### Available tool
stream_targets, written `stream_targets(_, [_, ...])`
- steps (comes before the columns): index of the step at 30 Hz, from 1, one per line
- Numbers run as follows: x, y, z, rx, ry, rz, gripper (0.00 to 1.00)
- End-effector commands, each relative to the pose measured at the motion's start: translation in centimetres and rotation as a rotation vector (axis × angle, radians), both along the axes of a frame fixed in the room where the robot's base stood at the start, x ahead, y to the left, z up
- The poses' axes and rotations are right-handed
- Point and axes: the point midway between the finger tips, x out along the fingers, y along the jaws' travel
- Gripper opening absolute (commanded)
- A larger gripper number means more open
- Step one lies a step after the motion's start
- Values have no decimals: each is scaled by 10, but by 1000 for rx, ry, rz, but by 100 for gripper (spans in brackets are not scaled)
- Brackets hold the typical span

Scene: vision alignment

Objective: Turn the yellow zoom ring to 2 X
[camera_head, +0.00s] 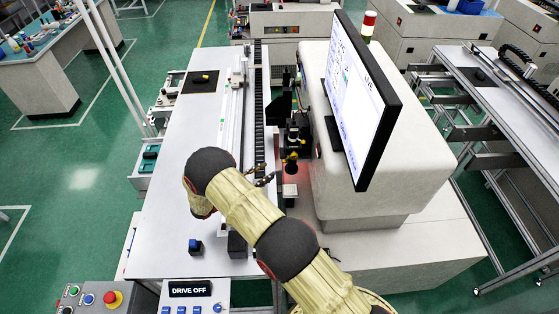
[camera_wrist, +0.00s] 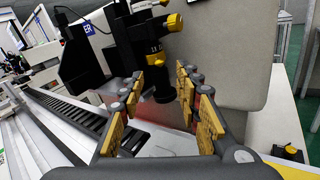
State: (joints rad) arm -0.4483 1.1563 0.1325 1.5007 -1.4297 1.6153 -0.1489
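The black zoom lens (camera_wrist: 154,30) hangs upright in the wrist view, with a yellow ring (camera_wrist: 156,59) around its lower part and yellow knobs near its top. Small markings show just above the ring but are too small to read. My gripper (camera_wrist: 160,82) is open, its yellow-padded fingers apart on either side of the lens's lower end. I see a gap on both sides; contact cannot be made out. In the head view the lens (camera_head: 292,136) stands beside the white machine, and my gripper (camera_head: 268,180) is partly hidden by my arm.
A monitor (camera_head: 362,95) stands on the white machine housing (camera_head: 405,165) right of the lens. A black cable chain (camera_head: 259,105) and rail run along the bench (camera_head: 180,180) on the left. A control panel (camera_head: 190,290) reads "DRIVE OFF". Red light glows below the lens.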

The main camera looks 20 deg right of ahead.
Motion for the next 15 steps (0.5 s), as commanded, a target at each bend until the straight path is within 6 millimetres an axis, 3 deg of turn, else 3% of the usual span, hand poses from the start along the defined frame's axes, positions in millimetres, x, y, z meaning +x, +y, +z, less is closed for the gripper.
stream_targets(5, [4, -8, -2, -11, 5, 8, 34])
stream_targets(15, [18, -56, -2, -9, 4, 7, 34])
